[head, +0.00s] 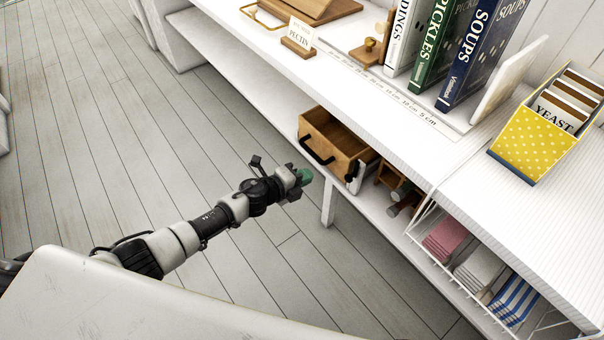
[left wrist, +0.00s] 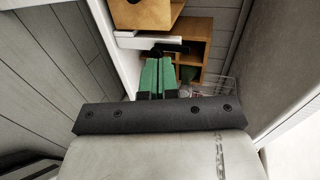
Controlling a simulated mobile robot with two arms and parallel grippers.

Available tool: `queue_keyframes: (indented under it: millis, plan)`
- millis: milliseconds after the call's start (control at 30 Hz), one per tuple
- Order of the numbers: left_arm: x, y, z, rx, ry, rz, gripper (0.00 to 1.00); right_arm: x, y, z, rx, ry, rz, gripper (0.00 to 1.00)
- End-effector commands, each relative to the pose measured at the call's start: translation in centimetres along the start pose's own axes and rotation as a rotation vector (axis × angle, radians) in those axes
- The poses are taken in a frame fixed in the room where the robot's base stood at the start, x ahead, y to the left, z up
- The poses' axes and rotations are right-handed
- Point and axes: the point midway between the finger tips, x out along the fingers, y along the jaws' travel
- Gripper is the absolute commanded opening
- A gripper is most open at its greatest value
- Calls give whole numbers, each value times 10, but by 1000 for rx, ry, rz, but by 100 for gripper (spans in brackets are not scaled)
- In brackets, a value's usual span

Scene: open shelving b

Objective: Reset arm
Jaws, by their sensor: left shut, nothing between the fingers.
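My left gripper (head: 304,177) reaches in from the left in the head view, above the floor and just in front of the lower shelf. Its green fingers are together with nothing between them; they also show in the left wrist view (left wrist: 158,77). A wooden drawer box (head: 335,149) with a dark handle stands on the lower shelf, a little beyond and to the right of the fingertips. I cannot tell whether the fingers touch anything. My right gripper is in neither view.
The white lower shelf (head: 262,128) also holds a wire basket (head: 461,262) with folded cloths. The white counter (head: 404,146) above bears books (head: 482,45), a yellow dotted box (head: 533,143) and a PECTIN card (head: 300,34). The plank floor (head: 120,130) at left is clear.

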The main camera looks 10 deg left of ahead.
Motion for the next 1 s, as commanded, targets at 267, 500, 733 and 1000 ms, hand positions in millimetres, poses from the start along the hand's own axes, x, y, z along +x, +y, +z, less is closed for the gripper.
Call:
queue_keyframes:
  millis: [267,500,733,1000]
  plan:
    - [-9,0,0,-1,1,-1,0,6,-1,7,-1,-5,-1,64]
    - [-25,42,-7,-311,-175,23,0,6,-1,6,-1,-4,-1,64]
    - [-109,178,-40,-1046,-654,221,0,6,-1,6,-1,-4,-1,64]
    - [-199,271,-106,-1514,-990,456,0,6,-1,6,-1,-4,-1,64]
